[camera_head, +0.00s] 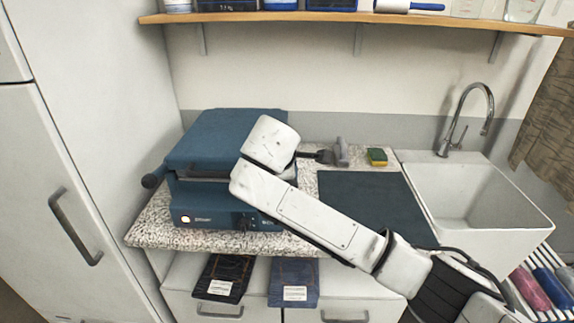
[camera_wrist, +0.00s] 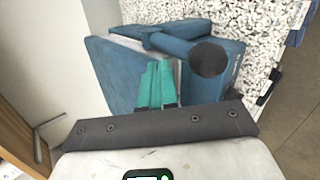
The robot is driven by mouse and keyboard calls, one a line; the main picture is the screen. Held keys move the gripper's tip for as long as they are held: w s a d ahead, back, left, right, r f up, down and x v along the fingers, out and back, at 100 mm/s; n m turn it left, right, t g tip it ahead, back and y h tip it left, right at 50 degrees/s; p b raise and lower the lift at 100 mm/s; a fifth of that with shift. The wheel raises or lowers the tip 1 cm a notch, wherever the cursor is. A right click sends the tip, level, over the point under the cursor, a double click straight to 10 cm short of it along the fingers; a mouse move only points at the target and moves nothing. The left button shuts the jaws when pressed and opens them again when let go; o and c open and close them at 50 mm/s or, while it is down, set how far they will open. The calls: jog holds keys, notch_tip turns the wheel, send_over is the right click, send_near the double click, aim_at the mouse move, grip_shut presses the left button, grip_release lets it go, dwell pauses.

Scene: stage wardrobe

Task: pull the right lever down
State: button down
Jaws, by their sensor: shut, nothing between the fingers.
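A blue press (camera_head: 222,140) stands on the speckled counter behind my arm. Its left lever (camera_head: 152,181) ends in a dark knob at its left side. A dark bar (camera_head: 322,156) at its right, beside my wrist, looks like the right lever. In the wrist view a blue bar, which I take for the same right lever (camera_wrist: 208,58), ends in a round dark knob. My gripper (camera_wrist: 157,64) shows teal fingers held together and empty, in front of the press (camera_wrist: 115,75) and left of the knob. Contact cannot be told. My wrist hides the fingers in the head view.
A shelf (camera_head: 350,17) runs above the counter. A grey item (camera_head: 342,150) and a yellow-green sponge (camera_head: 377,157) lie at the back. A dark mat (camera_head: 365,195) and a white sink (camera_head: 465,195) are to the right. A tall white cabinet (camera_head: 90,120) flanks the left.

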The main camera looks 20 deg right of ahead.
jog(key=b+v, duration=0.1)
jog(key=v, duration=0.9)
jog(key=shift+r+b, duration=0.3)
jog(key=shift+r, duration=0.25)
jog(key=shift+s, duration=0.1)
jog(key=s+d+f+m+g+y, duration=0.15)
jog(key=s+f+m, duration=0.25)
jog(key=s+f, duration=0.6)
jog(key=s+f+m+g+y, duration=0.2)
jog(key=s+f+m+y, duration=0.3)
jog(key=f, duration=0.9)
jog(key=s+d+f+m+g+h, duration=0.1)
jog(key=s+d+f, duration=0.3)
jog(key=s, duration=0.5)
jog(key=s+d+f+m+g, duration=0.2)
jog(key=s+d+f+m, duration=0.1)
jog(key=s, duration=0.6)
jog(key=s+d+f+m+g+h, duration=0.1)
jog(key=s+d+f+m, duration=0.2)
jog(key=s+d+f, duration=0.3)
jog(key=s, duration=0.4)
jog(key=shift+h, duration=0.35)
